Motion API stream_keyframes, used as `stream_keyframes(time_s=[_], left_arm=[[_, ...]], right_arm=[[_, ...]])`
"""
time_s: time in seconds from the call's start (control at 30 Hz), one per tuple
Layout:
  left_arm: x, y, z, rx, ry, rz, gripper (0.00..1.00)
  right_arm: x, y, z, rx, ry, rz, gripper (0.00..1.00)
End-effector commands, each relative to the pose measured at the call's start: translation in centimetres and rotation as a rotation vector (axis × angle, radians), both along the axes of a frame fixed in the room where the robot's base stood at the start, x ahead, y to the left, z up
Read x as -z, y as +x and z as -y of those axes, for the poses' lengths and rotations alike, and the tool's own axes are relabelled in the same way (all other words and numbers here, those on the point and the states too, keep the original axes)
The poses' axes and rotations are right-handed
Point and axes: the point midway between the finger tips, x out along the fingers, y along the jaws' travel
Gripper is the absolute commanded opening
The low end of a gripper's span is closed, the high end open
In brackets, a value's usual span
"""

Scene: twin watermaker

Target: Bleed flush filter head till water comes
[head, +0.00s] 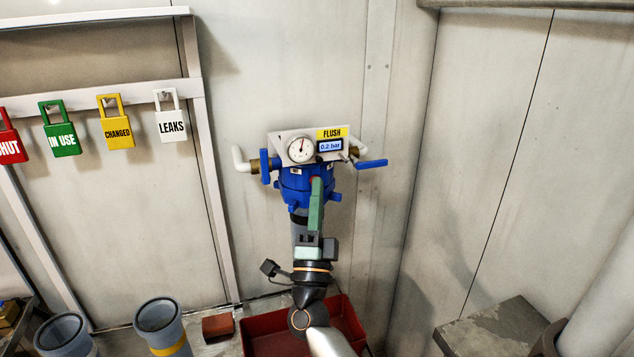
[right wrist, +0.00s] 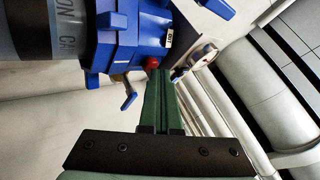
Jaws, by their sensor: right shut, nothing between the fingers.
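The blue flush filter head (head: 290,186) is on the wall under a panel with a yellow FLUSH label (head: 332,133). Its dial gauge (head: 300,149) sits beside a display (head: 331,146) reading 0.2 bar. A blue lever (head: 264,166) on the left points up and down; the right one (head: 371,164) sticks out sideways. My right gripper (head: 316,184) is shut and empty, its green fingertips at the head's front. In the right wrist view, the tips (right wrist: 158,74) are right by a red button (right wrist: 151,63); I cannot tell whether they touch. No water shows. My left gripper is not in view.
Red SHUT (head: 10,148), green IN USE (head: 61,140), yellow CHANGED (head: 117,132) and white LEAKS (head: 171,126) tags hang at left. A red tray (head: 262,342) lies below the head. Two grey cylinders (head: 160,318) (head: 64,335) stand at lower left. A grey ledge (head: 492,326) is at lower right.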

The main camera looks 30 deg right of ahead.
Motion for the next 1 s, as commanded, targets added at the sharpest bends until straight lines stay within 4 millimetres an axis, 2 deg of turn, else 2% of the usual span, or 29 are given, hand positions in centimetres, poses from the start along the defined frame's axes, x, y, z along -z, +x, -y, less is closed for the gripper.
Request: stream_keyframes(time_s=[0.67,1.0], left_arm=[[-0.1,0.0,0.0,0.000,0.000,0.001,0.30],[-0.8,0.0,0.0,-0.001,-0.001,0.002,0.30]], right_arm=[[0.0,-0.1,-0.1,-0.001,0.000,-0.002,0.00],[0.0,-1.6,-0.4,-0.001,0.000,-0.002,0.00]])
